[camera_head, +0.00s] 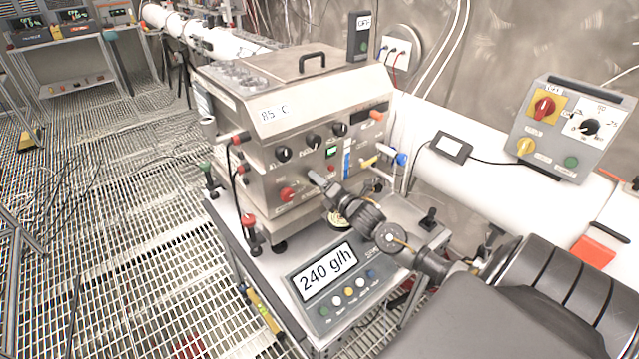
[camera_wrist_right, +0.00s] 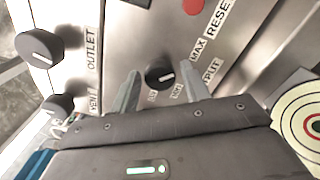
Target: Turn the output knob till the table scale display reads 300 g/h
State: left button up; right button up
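The table scale display (camera_head: 328,272) reads 240 g/h at the front of the small table. Behind it stands a steel machine (camera_head: 290,150) with black knobs on its front. My right gripper (camera_head: 326,192) is at the lower part of that front. In the right wrist view, its two fingers (camera_wrist_right: 160,72) are open on either side of a small black knob (camera_wrist_right: 159,77) with a white pointer line. Gaps show between knob and fingers; I cannot tell if they touch. The label below the knob is partly hidden by the gripper. My left gripper is not in view.
In the right wrist view, a knob marked OUTLET (camera_wrist_right: 38,48) and another black knob (camera_wrist_right: 58,103) sit to the left. A red button (camera_wrist_right: 193,6) is above. A grey control box (camera_head: 570,130) is at right. Grated floor (camera_head: 110,210) lies open at left.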

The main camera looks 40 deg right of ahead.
jog(key=shift+o, duration=0.8)
jog(key=s+b, duration=0.3)
jog(key=s, duration=0.7)
jog(key=shift+s+a, duration=0.15)
jog(key=shift+s, duration=0.25)
jog(key=shift+a+f, duration=0.1)
